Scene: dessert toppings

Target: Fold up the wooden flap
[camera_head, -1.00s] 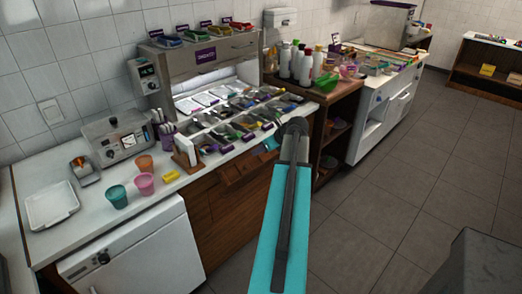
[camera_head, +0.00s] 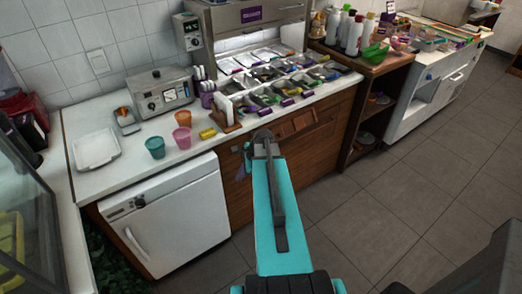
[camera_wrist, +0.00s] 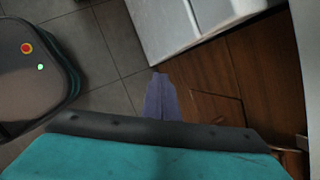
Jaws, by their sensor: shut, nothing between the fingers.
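The wooden flap (camera_head: 300,121) appears as a lighter brown, slanted panel on the front of the wooden cabinet, just below the white counter edge. Its exact angle is hard to tell. My gripper (camera_head: 240,173) is small and partly hidden beside my teal arm, in front of the cabinet, to the left of and lower than the flap. In the wrist view my gripper (camera_wrist: 158,77) shows as purple-grey fingers, shut and empty, beside the brown cabinet front (camera_wrist: 265,60). I cannot identify the flap surely in that view.
The white counter (camera_head: 95,181) carries cups, a yellow block (camera_head: 208,133), a napkin holder (camera_head: 225,112) and topping trays (camera_head: 285,80). A white fridge door (camera_head: 180,215) stands left of the cabinet. Open shelves (camera_head: 375,110) are to the right. Grey floor (camera_head: 420,180) is clear there.

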